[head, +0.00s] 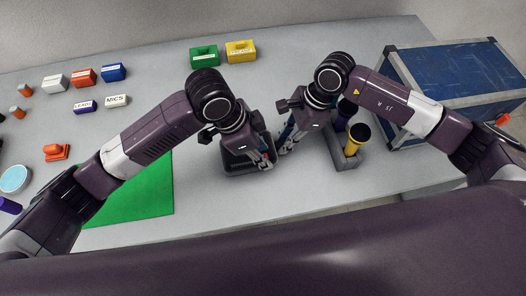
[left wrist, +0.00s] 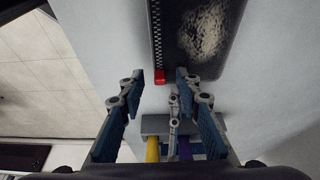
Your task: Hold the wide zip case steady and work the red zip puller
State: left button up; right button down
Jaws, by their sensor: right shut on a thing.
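The wide zip case (head: 235,168) is dark and lies flat on the table, partly hidden by my left gripper in the head view. In the left wrist view the case (left wrist: 220,35) shows a toothed zip along its left edge. The red zip puller (left wrist: 160,77) sits at the near end of that zip; it is hidden in the head view. My left gripper (head: 265,163) is over the case's right end. Its fingers (left wrist: 160,78) are open, apart on either side of the puller. My right gripper (head: 284,149) is shut at the case's right end; its contact is mostly hidden.
A grey holder (head: 347,159) with a yellow and a purple cylinder stands close on the right. A blue crate (head: 450,75) is beyond it. A green mat (head: 140,195) lies left of the case. Several small labelled blocks stand at the back and left.

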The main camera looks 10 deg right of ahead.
pick_arm(q)
jog(key=v, duration=1.1)
jog(key=shift+r, duration=0.3)
pick_arm(e)
jog(key=c, duration=1.8)
grip_release()
jog(key=shift+o, duration=0.2)
jog(key=v, duration=1.2)
